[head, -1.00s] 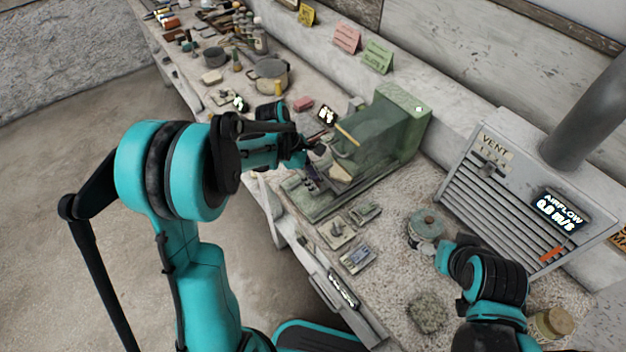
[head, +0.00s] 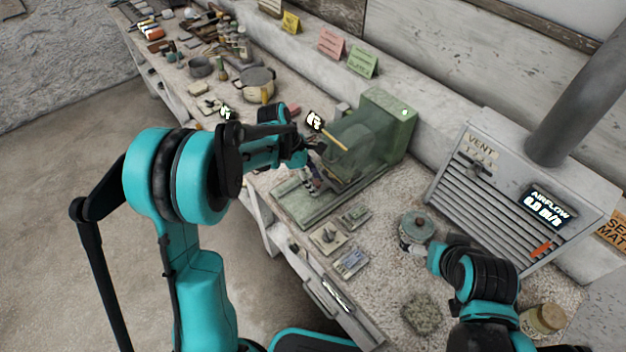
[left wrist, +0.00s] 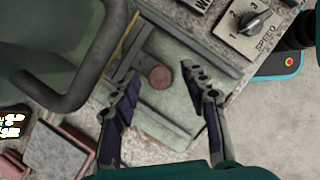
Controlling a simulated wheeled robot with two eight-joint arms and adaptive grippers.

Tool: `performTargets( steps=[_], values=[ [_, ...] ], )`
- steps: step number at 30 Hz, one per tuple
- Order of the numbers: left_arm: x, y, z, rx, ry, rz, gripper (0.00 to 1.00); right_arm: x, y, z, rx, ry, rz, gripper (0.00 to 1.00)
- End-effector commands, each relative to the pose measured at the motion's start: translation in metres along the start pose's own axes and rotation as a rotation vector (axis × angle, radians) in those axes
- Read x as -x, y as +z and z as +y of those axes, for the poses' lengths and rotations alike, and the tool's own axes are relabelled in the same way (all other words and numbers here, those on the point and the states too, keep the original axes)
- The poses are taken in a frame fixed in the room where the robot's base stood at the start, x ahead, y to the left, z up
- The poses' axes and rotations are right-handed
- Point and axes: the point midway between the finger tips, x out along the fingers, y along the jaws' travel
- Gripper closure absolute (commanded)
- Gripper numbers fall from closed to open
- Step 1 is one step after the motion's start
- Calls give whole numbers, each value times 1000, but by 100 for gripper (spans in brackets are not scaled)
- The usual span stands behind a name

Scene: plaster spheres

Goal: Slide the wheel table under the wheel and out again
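The green grinding machine (head: 392,120) stands on the bench, with a clear guard (head: 350,155) over its wheel area. The wheel itself is not clear to see. The green wheel table (left wrist: 165,122) lies low in front of the guard, with a round reddish-brown knob (left wrist: 161,77) on it. My left gripper (head: 311,182) is over the table's near end. In the left wrist view its fingers (left wrist: 160,78) are spread, one on each side of the knob, with gaps visible. My right gripper (head: 412,248) is beside a lidded tin (head: 417,227); its fingers are too small to read.
A speed dial panel (head: 329,237) and another small panel (head: 350,262) lie before the machine. The vent box (head: 505,185) stands to the right, its display near 0.0 m/s. A rough lump (head: 422,314) and a jar (head: 543,319) are on the front right. Pots and tools crowd the far bench.

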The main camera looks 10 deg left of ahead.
Motion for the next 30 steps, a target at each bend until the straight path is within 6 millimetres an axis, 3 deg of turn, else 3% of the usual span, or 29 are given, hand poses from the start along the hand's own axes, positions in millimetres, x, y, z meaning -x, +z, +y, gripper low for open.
performTargets(
  steps=[8, 21, 30],
  values=[
    [6, 0, 0, 1, 0, 0, 55, 0, 0, 0, 0, 0, 0, 0],
    [91, 0, 0, 2, 0, 0, 55, 0, 0, 0, 0, 0, 0, 0],
    [120, 0, 0, 0, 0, 0, 55, 0, 0, 0, 0, 0, 0, 0]
  ],
)
